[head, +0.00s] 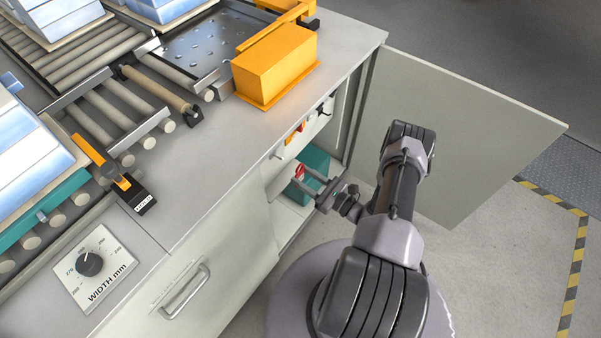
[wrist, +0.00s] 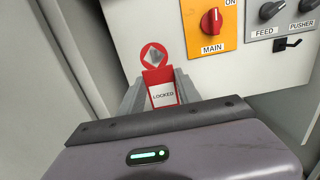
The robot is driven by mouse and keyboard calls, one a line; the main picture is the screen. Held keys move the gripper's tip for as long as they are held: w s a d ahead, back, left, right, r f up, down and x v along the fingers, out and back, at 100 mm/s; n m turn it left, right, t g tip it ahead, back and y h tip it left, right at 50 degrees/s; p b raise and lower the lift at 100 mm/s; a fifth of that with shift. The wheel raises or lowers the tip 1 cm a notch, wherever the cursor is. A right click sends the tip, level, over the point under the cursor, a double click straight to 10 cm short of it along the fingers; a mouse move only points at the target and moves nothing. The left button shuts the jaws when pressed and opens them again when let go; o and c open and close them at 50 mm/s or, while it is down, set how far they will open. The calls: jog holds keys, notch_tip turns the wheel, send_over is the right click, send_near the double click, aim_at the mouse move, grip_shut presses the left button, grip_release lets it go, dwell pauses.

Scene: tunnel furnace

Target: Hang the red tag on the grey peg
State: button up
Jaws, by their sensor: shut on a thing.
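The red tag (wrist: 160,78), with a white LOCKED label and a ring at its top, is held upright between the fingers of my gripper (wrist: 162,92) in the wrist view. A grey diamond-shaped end, which looks like the grey peg (wrist: 155,58), shows inside the ring. I cannot tell whether it passes through the ring or is behind it. In the head view my gripper (head: 311,187) is at the cabinet opening, with the red tag (head: 300,172) small at its tips.
A cabinet wall stands close at left. In the head view a teal bin (head: 318,160) sits inside and the door (head: 450,130) is open.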

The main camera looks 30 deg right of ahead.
aim_at(273, 160)
jog(key=shift+f+b+x, duration=0.2)
jog(key=shift+b+x, duration=0.05)
jog(key=shift+x, duration=1)
jog(key=shift+f+b+x, duration=0.15)
jog(key=shift+b+x, duration=0.1)
jog(key=shift+x, duration=1.05)
jog(key=shift+f+b+x, duration=0.2)
jog(key=shift+b+x, duration=0.05)
jog(key=shift+x, duration=1)
jog(key=shift+w+a+f, duration=0.3)
jog(key=shift+w+f, duration=0.1)
jog(key=shift+w, duration=0.25)
jog(key=o, duration=1.4)
